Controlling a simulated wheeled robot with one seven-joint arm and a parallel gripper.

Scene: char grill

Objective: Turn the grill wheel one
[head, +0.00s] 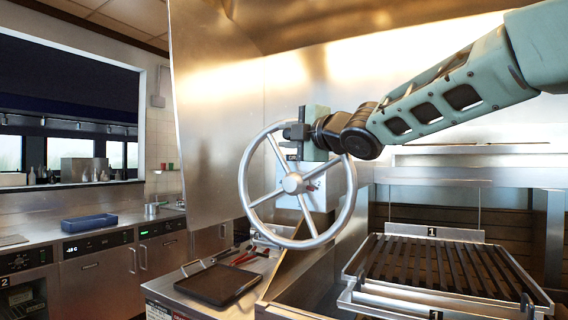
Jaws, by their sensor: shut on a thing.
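The grill wheel (345,217) is a large silver ring with several spokes and a round hub, standing upright left of the grill. My gripper (290,133) reaches in from the right and is shut on the upper rim of the wheel. The jaws partly hide the rim there. The grill grate (428,262), with dark bars and a plate marked "1" behind it, lies to the right of the wheel, below my arm.
A dark tray (217,284) and red-handled tools (243,256) lie on the steel counter below the wheel. A steel panel (212,120) stands behind on the left. A blue tray (89,223) rests on the far left counter.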

